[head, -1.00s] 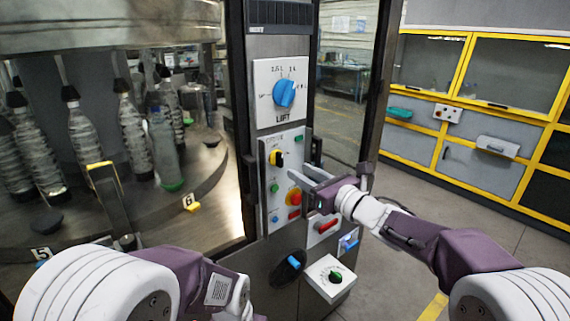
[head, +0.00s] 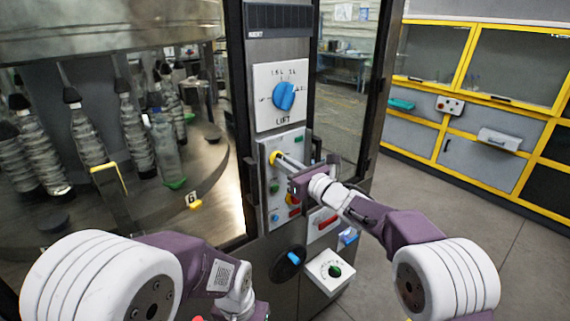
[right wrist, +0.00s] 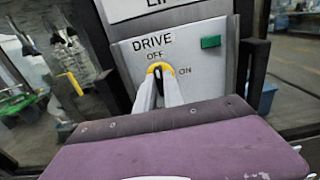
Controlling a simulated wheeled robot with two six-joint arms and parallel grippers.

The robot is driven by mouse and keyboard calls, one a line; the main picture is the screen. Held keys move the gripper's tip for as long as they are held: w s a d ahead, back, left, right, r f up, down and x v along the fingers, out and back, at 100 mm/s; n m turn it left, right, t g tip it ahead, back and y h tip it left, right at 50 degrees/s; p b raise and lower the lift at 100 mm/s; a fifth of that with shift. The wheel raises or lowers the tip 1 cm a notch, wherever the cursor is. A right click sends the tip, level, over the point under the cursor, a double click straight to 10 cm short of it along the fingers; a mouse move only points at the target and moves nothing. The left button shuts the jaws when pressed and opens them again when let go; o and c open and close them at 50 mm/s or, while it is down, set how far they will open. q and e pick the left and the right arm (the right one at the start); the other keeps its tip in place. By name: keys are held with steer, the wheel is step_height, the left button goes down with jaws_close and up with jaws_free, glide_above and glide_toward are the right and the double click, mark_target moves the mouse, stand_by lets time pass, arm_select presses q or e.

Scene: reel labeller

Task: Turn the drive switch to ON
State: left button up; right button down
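The drive switch (head: 272,158) is a dark knob with a yellow ring, high on the grey control panel (head: 299,147). In the right wrist view the switch (right wrist: 157,68) sits below the word DRIVE, with OFF above it and ON to its right. The knob looks upright, toward OFF, though the fingertips partly hide it. My right gripper (head: 279,160) reaches it from the right. In the right wrist view its fingertips (right wrist: 158,78) stand close on either side of the knob and look shut on it. My left gripper is out of view; only part of that arm shows.
A blue LIFT dial (head: 284,96) is above the panel. Green, red and blue buttons lie below the switch, close to my right gripper. A blue-handled black dial (head: 289,261) and a white box with a green knob (head: 331,271) are lower. Bottles stand behind glass at left.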

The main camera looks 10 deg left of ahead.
steer(key=m, duration=1.7)
steer(key=shift+w+d+f+m+b, duration=0.1)
steer(key=shift+w+d+m+b, duration=0.1)
steer(key=shift+m+b, duration=0.2)
stand_by(0.5)
steer(key=c, duration=1.5)
jaws_free()
steer(key=shift+o, duration=0.2)
steer(key=shift+f, duration=0.1)
